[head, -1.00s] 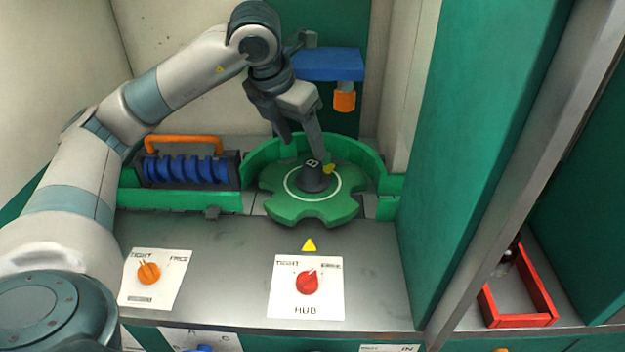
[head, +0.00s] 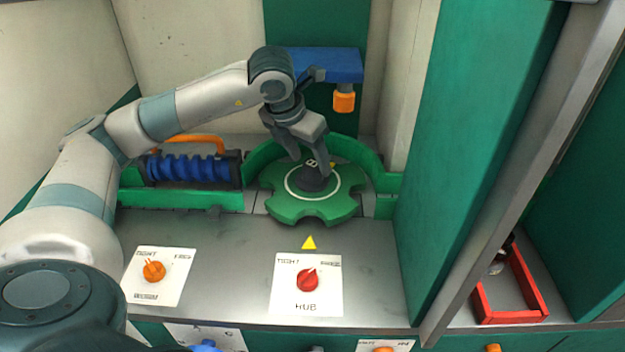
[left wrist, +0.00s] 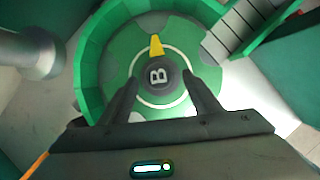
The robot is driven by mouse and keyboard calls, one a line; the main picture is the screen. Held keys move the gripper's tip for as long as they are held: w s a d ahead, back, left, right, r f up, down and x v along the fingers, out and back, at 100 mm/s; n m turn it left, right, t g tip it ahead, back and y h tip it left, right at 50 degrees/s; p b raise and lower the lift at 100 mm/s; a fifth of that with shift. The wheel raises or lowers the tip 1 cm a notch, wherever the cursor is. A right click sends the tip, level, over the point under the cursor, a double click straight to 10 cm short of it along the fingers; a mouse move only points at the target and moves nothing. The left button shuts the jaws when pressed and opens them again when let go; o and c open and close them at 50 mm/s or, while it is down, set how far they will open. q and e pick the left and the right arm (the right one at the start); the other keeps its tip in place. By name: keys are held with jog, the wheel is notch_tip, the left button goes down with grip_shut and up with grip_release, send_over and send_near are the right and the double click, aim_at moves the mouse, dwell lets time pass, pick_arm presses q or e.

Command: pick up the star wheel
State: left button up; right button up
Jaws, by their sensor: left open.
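The star wheel (head: 312,207) is a green notched disc with a white ring and a dark central hub (head: 314,180) marked "B". It lies flat inside a curved green guide. My left gripper (head: 311,165) is open above the hub, pointing down, with its fingers on either side of the hub. The left wrist view shows the wheel (left wrist: 180,102), the hub (left wrist: 158,77) and a yellow mark (left wrist: 156,45) beyond it, between my open fingers (left wrist: 160,90). Whether the fingers touch the hub I cannot tell. My right gripper is not in view.
The curved green guide (head: 372,158) rings the wheel's back. A blue screw (head: 190,169) with an orange handle stands left. A blue bracket (head: 330,64) overhangs behind. A red HUB knob (head: 307,280) and an orange knob (head: 153,271) are in front. A green panel (head: 470,150) rises right.

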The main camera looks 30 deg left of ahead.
aim_at(312, 162)
pick_arm(q)
jog(key=p+x, duration=0.1)
jog(key=x, duration=0.1)
jog(key=shift+w+a+f, duration=0.15)
jog(key=shift+w+f, duration=0.15)
jog(key=shift+f, duration=0.05)
jog(key=shift+w+f, duration=0.15)
jog(key=shift+f, duration=0.2)
jog(key=c, duration=1.4)
jog(key=shift+r, duration=0.2)
jog(key=shift+w+r, duration=0.1)
jog(key=shift+r, duration=0.45)
notch_tip(312, 162, up, 7)
jog(key=b, duration=0.3)
jog(key=shift+r, duration=0.85)
jog(key=shift+f, duration=0.1)
